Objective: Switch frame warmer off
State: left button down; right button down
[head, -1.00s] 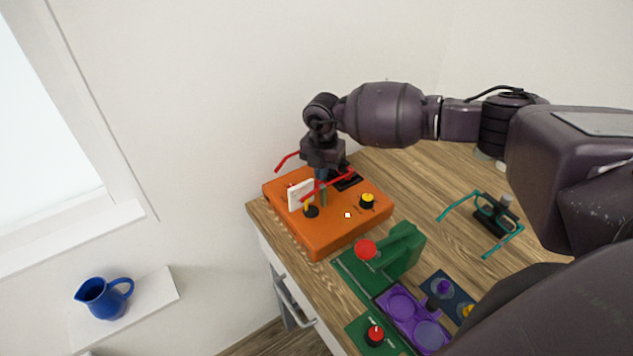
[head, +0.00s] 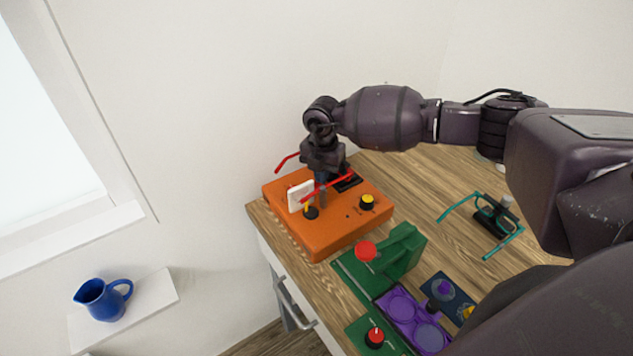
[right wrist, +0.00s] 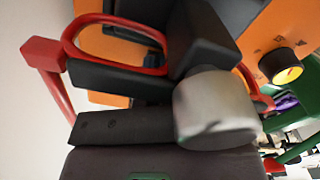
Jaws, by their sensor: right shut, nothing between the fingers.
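The orange frame warmer (head: 340,235) sits on the table's left corner. On its top are a black knob with a yellow face (head: 367,202) and a black switch with a yellow lever (head: 310,211). The small indicator spot (head: 347,216) on it is dark. Red glasses (head: 342,183) rest on the warmer, and they also show in the right wrist view (right wrist: 70,42). My right gripper (head: 322,202) is shut and empty, pointing down over the warmer, close to the yellow lever. I cannot tell whether it touches the lever. My left gripper is out of view.
A white card (head: 300,195) stands on the warmer by the lever. In front are a green device with a red button (head: 365,250), a purple tray (head: 388,299) and a red knob (head: 375,337). Teal glasses (head: 459,205) stand on a black holder to the right. Bare tabletop lies between.

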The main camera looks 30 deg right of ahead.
jog(key=shift+r+p, duration=1.4)
jog(key=shift+r, duration=0.75)
jog(key=shift+r+p, duration=0.75)
jog(key=shift+r, duration=0.5)
